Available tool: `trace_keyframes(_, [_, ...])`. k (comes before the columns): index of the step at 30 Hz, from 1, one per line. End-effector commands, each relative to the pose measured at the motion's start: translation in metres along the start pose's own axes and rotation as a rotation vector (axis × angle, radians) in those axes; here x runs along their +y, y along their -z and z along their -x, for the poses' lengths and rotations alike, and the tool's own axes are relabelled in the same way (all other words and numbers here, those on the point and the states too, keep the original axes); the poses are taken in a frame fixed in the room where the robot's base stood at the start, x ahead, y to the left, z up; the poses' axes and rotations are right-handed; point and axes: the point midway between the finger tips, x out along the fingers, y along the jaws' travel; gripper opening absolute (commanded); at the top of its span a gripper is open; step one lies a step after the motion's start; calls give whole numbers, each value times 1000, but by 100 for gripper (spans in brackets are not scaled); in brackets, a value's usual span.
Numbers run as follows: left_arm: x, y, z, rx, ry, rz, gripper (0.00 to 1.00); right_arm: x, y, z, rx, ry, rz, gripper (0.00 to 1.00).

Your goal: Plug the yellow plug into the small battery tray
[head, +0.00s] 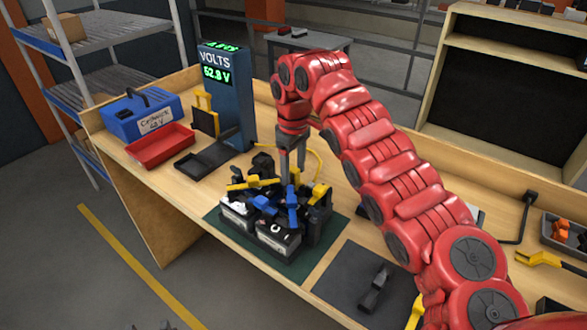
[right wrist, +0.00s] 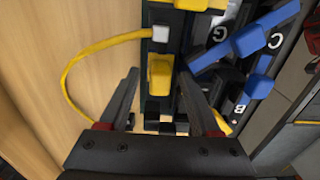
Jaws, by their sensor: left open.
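The small battery tray (head: 318,225) stands on a dark green mat, crowded with black-and-white batteries and blue and yellow connectors. A yellow connector piece (head: 318,193) is at its right side, by a yellow cable. In the right wrist view a yellow block (right wrist: 160,76) lies between my right gripper's (right wrist: 158,75) fingertips with gaps on both sides; I cannot tell which yellow piece is the plug. The right gripper (head: 291,180) points down over the tray, its fingers apart. My left gripper (head: 153,326) barely shows as dark tips at the bottom edge, apart and empty.
A blue voltmeter post (head: 228,100) reads 52.8 V behind the tray. A red bin (head: 160,146) and a blue case (head: 143,114) stand left. A dark grey mat (head: 345,275) with a black part lies front right. A yellow cable (right wrist: 72,70) loops beside the tray.

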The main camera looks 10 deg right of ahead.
Motion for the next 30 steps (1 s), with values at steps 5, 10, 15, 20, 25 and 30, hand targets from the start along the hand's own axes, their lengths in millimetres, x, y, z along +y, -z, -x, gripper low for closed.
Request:
trace_keyframes(5, [0, 0, 0, 0, 0, 0, 50, 0, 0, 0, 0, 0, 0, 64])
trace_keyframes(10, [0, 0, -2, 0, 0, 0, 50, 0, 0, 3, 0, 0, 0, 64])
trace_keyframes(15, [0, 2, -9, 0, 0, 0, 50, -1, 1, 20, 0, -1, 3, 64])
trace_keyframes(20, [-2, 6, -33, 0, 0, 0, 50, 0, 0, 53, 2, -1, 0, 64])
trace_keyframes(25, [-3, 11, -68, 0, 0, 0, 50, 0, 0, 88, 1, -1, 0, 64])
trace_keyframes(30, [-5, 17, -102, 0, 0, 0, 50, 0, 0, 122, 1, 0, 0, 64])
